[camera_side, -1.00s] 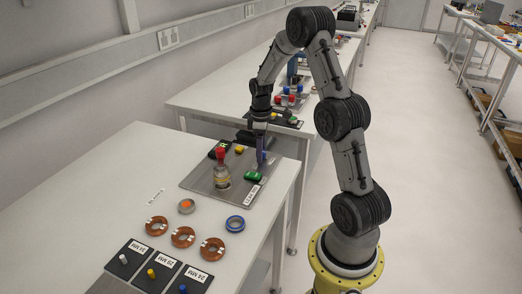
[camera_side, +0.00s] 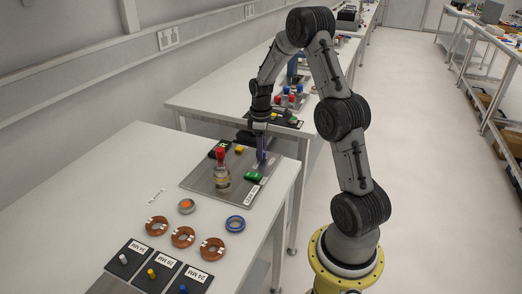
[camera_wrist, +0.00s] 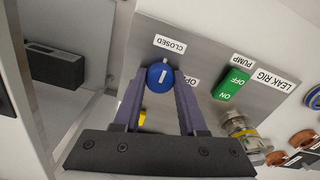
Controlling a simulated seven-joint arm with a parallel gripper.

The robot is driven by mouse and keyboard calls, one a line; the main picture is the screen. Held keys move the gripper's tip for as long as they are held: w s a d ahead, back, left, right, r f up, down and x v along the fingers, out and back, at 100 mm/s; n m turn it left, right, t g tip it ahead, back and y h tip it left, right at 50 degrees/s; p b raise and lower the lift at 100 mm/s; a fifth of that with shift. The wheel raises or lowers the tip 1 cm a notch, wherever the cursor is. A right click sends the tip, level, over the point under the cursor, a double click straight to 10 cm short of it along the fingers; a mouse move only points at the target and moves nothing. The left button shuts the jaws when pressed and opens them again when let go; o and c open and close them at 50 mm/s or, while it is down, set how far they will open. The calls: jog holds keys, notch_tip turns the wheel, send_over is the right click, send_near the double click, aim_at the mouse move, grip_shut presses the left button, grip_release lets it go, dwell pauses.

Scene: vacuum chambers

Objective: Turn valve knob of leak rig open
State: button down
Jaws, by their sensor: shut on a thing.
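The leak rig's valve knob (camera_wrist: 159,77) is blue and round with a white pointer line, in the wrist view. The line slants up and a little right, toward the CLOSED label (camera_wrist: 170,45). The OPEN label (camera_wrist: 190,82) lies right of the knob, partly hidden by a finger. My gripper (camera_wrist: 163,85) is shut on the knob, with one purple finger on each side. In the side view my gripper (camera_side: 261,156) points down at the far right part of the leak rig's plate (camera_side: 200,180); the knob is hard to make out there.
A green pump switch (camera_wrist: 231,84) sits right of the knob. Copper rings (camera_side: 183,237), a blue ring (camera_side: 235,223) and labelled dark blocks (camera_side: 159,270) lie nearer on the table (camera_side: 95,205).

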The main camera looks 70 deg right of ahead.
jog(key=m, duration=0.9)
jog(key=shift+m, duration=0.3)
jog(key=m, duration=0.4)
jog(key=shift+m, duration=2)
jog(key=shift+c, duration=2.3)
grip_release()
jog(key=shift+r, duration=0.15)
